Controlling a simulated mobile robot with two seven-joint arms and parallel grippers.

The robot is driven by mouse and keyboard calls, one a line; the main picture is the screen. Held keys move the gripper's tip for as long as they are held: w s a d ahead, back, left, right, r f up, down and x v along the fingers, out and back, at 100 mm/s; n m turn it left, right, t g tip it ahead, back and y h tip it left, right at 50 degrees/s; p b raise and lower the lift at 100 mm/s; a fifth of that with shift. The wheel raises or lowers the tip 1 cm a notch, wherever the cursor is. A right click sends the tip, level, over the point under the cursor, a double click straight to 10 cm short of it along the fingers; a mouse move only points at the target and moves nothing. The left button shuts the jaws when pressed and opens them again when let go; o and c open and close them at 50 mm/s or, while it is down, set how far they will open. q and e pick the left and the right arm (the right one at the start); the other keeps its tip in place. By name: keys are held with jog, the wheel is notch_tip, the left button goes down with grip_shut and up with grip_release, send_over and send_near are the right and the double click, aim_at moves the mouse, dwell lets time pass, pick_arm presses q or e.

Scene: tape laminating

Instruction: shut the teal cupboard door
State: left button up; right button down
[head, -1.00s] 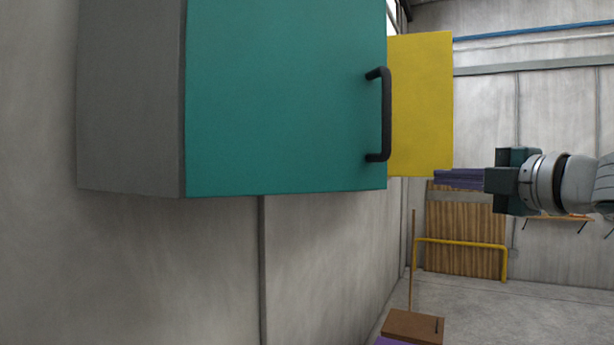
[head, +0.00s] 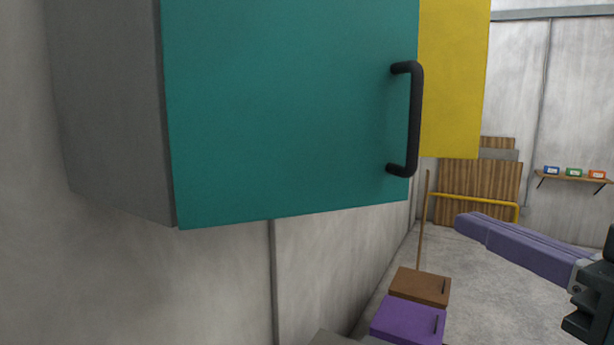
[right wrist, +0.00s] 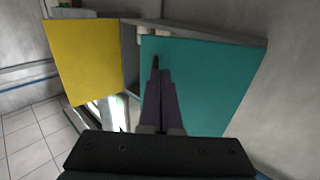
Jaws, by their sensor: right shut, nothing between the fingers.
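The teal door (head: 280,110) fills much of the head view, its left edge against the grey cupboard side (head: 110,110). A black bar handle (head: 414,118) stands near its right edge. In the right wrist view the teal door (right wrist: 205,80) stands ajar, with a strip of the interior showing beyond its edge. My right gripper (head: 468,222) is shut and empty, its long purple fingers pointing left, lower than the handle and to its right. In the right wrist view its fingers (right wrist: 164,80) overlap the teal door; contact cannot be told. My left gripper is out of view.
A yellow door (head: 455,80) stands open beyond the teal one, and also shows in the right wrist view (right wrist: 85,58). A brown box (head: 418,287) and a purple box (head: 405,318) stand low by the wall. Floor on the right is clear.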

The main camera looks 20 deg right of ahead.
jog(key=p, duration=0.4)
send_near(383, 186)
jog(key=w, duration=0.5)
jog(key=shift+w+r, duration=0.15)
jog(key=shift+w, duration=0.1)
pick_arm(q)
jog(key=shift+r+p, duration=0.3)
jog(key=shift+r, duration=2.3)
pick_arm(e)
jog(key=shift+w, duration=0.7)
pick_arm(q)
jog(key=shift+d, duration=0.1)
pick_arm(e)
jog(key=shift+a, duration=0.1)
